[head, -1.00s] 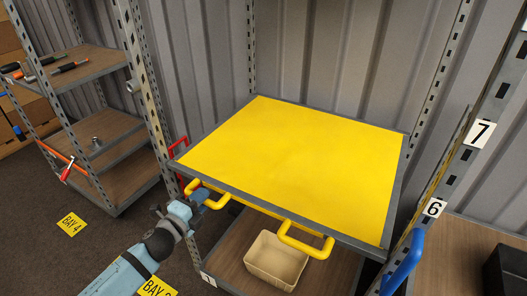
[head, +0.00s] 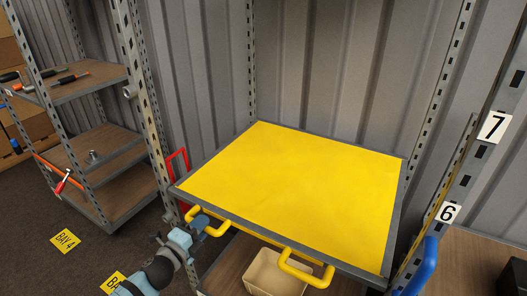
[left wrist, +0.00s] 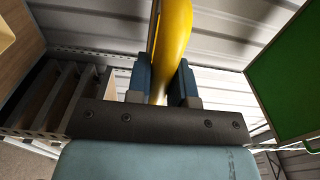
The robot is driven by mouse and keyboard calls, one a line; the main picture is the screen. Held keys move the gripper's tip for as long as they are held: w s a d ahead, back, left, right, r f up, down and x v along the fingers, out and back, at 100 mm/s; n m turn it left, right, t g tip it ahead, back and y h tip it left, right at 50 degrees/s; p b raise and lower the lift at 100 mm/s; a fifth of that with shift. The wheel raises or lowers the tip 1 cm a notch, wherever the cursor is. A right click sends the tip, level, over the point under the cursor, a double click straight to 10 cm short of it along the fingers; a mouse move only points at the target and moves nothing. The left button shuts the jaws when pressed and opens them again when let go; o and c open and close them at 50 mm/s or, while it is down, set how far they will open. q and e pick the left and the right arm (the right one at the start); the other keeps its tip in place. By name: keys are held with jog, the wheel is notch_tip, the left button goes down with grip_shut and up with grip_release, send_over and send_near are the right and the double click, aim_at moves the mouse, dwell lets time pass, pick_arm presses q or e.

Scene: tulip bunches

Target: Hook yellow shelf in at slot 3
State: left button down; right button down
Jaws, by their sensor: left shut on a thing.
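The yellow shelf (head: 300,185), a flat yellow panel with a grey rim, sits between the rack's posts. Two yellow handles stick out from its front edge. My left gripper (head: 200,222) is at the left handle (head: 216,230); the right handle (head: 308,272) has no gripper on it. In the left wrist view, the fingers (left wrist: 162,85) are shut around a yellow handle bar (left wrist: 172,40). Number plates 6 (head: 447,213) and 7 (head: 495,127) show on the right front post. The shelf's hooks and the slot 3 label are not visible. My right gripper is not in view.
A beige bin (head: 272,274) stands below the shelf. A rack with tools (head: 65,80) stands at left. A green panel (left wrist: 287,80) shows in the left wrist view.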

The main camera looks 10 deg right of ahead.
pick_arm(q)
notch_tip(320, 180, down, 8)
jog(key=b, duration=0.5)
jog(key=shift+r+b, duration=0.15)
jog(key=shift+b, duration=0.2)
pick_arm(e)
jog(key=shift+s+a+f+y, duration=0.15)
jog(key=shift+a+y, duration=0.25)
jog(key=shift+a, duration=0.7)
pick_arm(q)
jog(key=shift+w, duration=0.1)
jog(key=c, duration=0.7)
grip_release()
